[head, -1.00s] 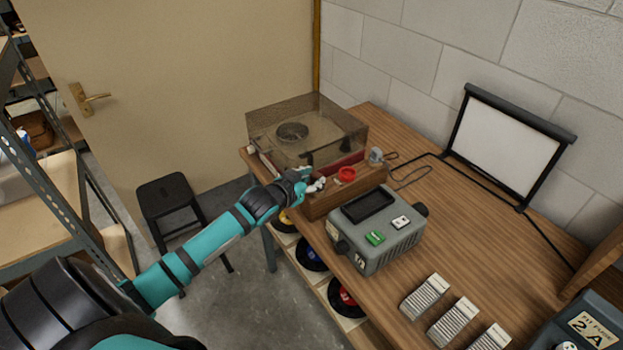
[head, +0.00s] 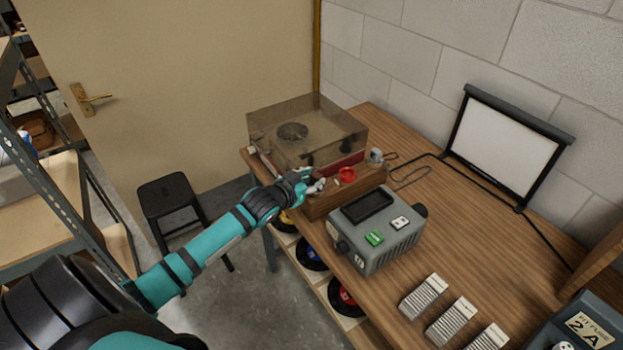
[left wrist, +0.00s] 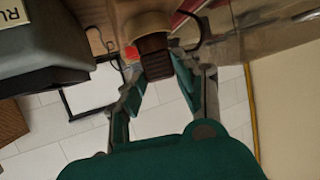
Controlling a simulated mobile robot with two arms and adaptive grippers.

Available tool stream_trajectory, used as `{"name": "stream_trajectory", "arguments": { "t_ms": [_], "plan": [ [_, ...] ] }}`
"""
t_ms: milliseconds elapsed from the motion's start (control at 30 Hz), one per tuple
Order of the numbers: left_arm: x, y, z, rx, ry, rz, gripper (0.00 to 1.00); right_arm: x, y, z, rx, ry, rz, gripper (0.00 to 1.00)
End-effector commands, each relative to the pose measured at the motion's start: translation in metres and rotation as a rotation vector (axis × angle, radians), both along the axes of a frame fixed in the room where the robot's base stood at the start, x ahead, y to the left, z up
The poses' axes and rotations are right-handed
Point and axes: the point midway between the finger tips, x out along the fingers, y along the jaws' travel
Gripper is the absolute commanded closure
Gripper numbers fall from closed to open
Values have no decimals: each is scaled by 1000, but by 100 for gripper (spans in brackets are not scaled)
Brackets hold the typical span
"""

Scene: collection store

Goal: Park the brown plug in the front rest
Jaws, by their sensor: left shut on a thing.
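My left gripper (head: 314,184) is at the front left of the wooden-based record player (head: 322,208), by its near edge. In the left wrist view the gripper (left wrist: 156,72) is shut on a dark brown ridged piece, which I take for the brown plug (left wrist: 154,57). A tan rounded part (left wrist: 146,26) lies right behind the plug; I cannot tell whether they touch. In the head view the gripper hides the plug. I cannot make out the front rest clearly. My right gripper is not in view.
A red round part (head: 347,174) is just right of the gripper. A clear lid (head: 300,125) covers the turntable. A grey device (head: 385,245) stands close on the right. White slotted blocks (head: 424,296) and a small screen (head: 508,137) are farther right. A black stool (head: 172,195) stands left.

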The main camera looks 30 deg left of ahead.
Motion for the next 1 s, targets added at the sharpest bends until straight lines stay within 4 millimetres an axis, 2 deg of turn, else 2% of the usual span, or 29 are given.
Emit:
{"name": "stream_trajectory", "arguments": {
  "t_ms": [467,1000],
  "plan": [
    [0,0,-1,0,-1,0,100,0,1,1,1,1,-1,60],
    [0,0,-12,-1,0,0,100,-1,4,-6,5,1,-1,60]
  ]
}}
